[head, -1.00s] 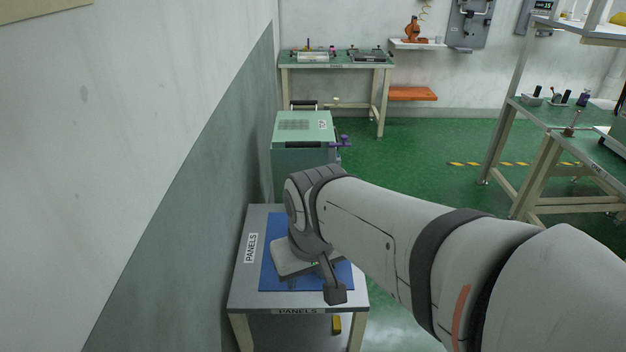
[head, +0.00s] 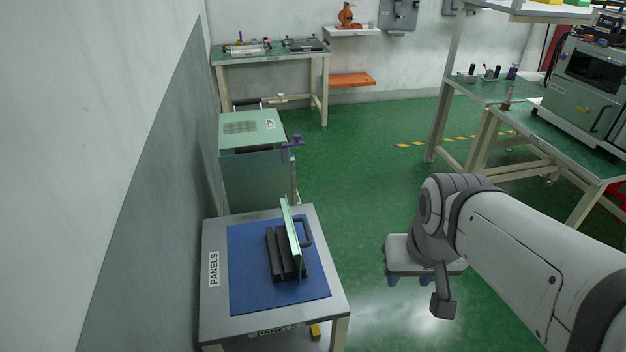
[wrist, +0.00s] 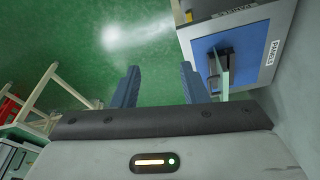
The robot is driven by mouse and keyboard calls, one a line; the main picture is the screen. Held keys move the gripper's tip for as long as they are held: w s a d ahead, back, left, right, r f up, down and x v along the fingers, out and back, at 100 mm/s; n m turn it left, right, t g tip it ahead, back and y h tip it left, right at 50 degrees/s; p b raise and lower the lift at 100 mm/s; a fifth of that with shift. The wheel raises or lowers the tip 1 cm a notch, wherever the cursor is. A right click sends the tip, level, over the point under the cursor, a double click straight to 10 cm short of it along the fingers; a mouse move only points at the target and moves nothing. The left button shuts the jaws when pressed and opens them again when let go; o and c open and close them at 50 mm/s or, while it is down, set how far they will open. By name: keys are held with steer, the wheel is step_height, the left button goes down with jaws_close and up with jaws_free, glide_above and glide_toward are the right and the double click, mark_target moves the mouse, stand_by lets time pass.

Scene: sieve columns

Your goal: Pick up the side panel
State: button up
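The side panel (head: 291,236) is a thin pale green plate with a dark handle on its right face. It stands nearly upright in a dark slotted rack (head: 275,255) on the blue mat (head: 250,290) of the table marked PANELS. In the wrist view the panel (wrist: 221,72) is at the upper right, beyond my right finger. My gripper (head: 410,282) hangs over the floor to the right of the table, apart from the panel. The wrist view shows my gripper (wrist: 158,82) with its two blue fingers spread and nothing between them.
A green cabinet (head: 250,170) with a purple-knobbed clamp stands just behind the panels table (head: 215,320). A wall runs along the left. A workbench (head: 565,140) with equipment stands at the right. Another bench (head: 270,58) is at the back. The green floor between is clear.

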steer(key=w+a+f+m+t+b, duration=0.1)
steer(key=w+f+m+t+b, duration=0.15)
steer(key=w+f, duration=0.4)
steer(key=w+f+m+t+b, duration=0.1)
steer(key=w+f+t+b, duration=0.2)
steer(key=w, duration=0.7)
steer(key=w+a+f+m+t+b, duration=0.1)
steer(key=w+f+b, duration=0.2)
steer(key=w+f, duration=0.4)
steer(key=m+t+y+b, duration=0.5)
steer(key=y+b, duration=0.2)
steer(key=y, duration=0.3)
glide_toward(307, 230)
steer(key=x, duration=0.7)
steer(key=f+x, duration=0.1)
steer(key=x, duration=0.2)
jaws_close()
